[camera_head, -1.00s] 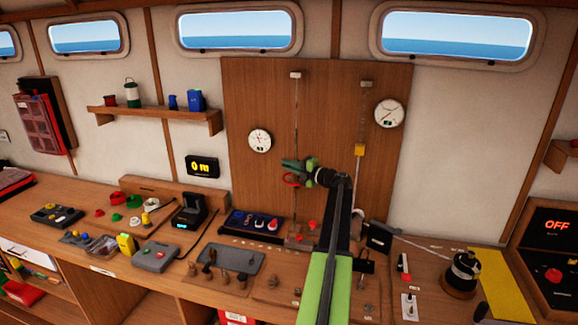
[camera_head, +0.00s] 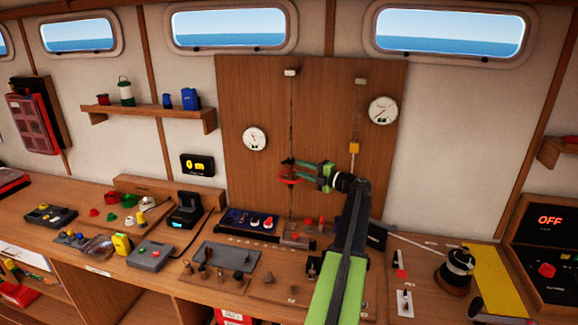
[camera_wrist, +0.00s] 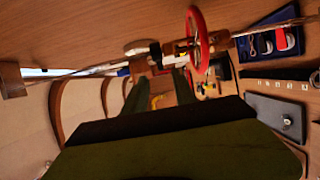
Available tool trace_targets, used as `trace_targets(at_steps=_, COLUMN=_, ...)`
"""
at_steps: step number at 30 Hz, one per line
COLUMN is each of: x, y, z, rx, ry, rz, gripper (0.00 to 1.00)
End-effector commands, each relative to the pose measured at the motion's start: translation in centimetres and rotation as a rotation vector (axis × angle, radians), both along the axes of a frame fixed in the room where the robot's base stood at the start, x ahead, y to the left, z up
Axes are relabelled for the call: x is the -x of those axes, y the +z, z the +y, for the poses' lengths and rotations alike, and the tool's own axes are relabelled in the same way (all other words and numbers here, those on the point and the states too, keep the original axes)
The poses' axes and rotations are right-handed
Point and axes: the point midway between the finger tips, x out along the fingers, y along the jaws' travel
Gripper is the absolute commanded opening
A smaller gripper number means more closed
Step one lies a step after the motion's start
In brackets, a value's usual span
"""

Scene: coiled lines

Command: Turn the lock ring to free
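The lock ring (camera_head: 288,179) is a red ring on the thin vertical rod in front of the wooden board. It also shows in the wrist view (camera_wrist: 197,40), near the top, around the rod. My gripper (camera_head: 297,168) has green fingers and stands just right of the ring and close to it in the head view. In the wrist view the two fingers (camera_wrist: 158,92) are apart with a gap between them, below and left of the ring. They look empty, and I see no contact with the ring. The ring's turn marking is too small to read.
A second line with a yellow block (camera_head: 354,148) hangs right of the ring. Two round gauges (camera_head: 255,138) flank the lines. A black winch (camera_head: 458,265) stands on the bench at right. Switches, pegs and tools crowd the bench below; the air before the board is mostly clear.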

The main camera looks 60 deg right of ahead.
Motion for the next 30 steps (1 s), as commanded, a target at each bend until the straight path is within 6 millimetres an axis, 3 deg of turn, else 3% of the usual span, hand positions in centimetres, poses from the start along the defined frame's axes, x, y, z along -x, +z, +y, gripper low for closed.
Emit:
trace_targets(at_steps=1, x=1.6, y=0.0, z=0.2, rx=0.0, ry=-0.003, rz=0.0, gripper=0.33)
trace_targets(at_steps=6, x=5.5, y=0.0, z=0.5, rx=0.0, ry=-0.001, rz=0.0, gripper=0.33)
trace_targets(at_steps=12, x=7.8, y=0.0, z=0.6, rx=0.0, ry=0.0, rz=-0.001, gripper=0.33)
trace_targets(at_steps=27, x=8.1, y=0.0, z=0.6, rx=0.0, ry=0.0, rz=-0.001, gripper=0.33)
trace_targets(at_steps=30, x=7.1, y=0.0, z=1.0, rx=0.0, ry=0.014, rz=-0.001, gripper=0.33)
